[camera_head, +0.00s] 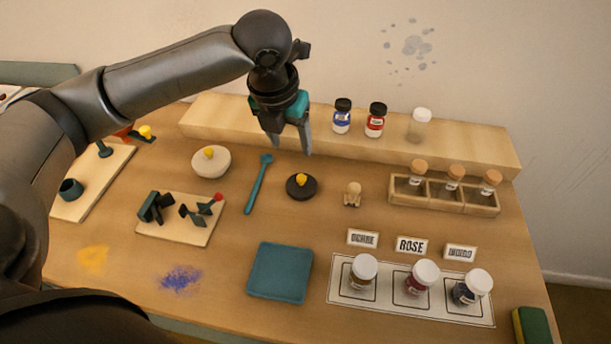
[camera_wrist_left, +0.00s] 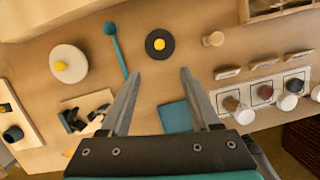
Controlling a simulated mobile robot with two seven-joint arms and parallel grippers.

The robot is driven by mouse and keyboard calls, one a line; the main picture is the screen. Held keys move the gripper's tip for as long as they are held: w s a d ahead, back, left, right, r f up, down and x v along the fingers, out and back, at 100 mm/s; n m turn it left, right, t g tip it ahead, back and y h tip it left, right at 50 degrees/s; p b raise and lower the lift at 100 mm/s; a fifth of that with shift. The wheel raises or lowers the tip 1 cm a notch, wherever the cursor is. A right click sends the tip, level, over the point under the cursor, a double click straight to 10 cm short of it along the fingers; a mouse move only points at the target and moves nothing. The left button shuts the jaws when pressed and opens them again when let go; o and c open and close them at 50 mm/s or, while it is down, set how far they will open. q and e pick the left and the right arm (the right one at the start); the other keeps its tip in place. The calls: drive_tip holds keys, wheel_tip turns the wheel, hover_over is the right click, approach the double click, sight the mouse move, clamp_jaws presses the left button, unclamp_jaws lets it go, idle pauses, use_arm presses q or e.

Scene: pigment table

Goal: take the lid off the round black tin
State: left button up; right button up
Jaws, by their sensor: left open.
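The round black tin (camera_head: 301,187) stands on the table, its dark lid on top with a yellow knob (camera_head: 301,180) in the middle. In the left wrist view the tin (camera_wrist_left: 160,52) shows beyond my fingertips, roughly midway between them. My left gripper (camera_head: 291,150) is open and empty, held above the table behind the tin in the head view, pointing down. In the left wrist view its two fingers (camera_wrist_left: 158,74) are spread apart with nothing between them. My right gripper is not in view.
A raised shelf (camera_head: 270,127) with bottles runs behind.

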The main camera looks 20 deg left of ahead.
use_arm(q)
drive_tip(key=b, duration=0.2)
hover_over(301, 177)
drive_tip(key=s, duration=0.3)
drive_tip(key=x, duration=0.2)
drive_tip(key=s+x, duration=0.1)
drive_tip(key=x, duration=0.5)
drive_tip(key=shift+s+d+f, duration=0.1)
drive_tip(key=shift+s+f, duration=0.2)
drive_tip(key=shift+s, duration=0.05)
drive_tip(key=shift+w+b+x, duration=0.2)
drive_tip(key=shift+b+x, duration=0.8)
drive_tip(key=shift+x, duration=2.2)
drive_tip(key=shift+c, duration=0.3)
drive_tip(key=shift+r, duration=0.1)
clamp_jaws()
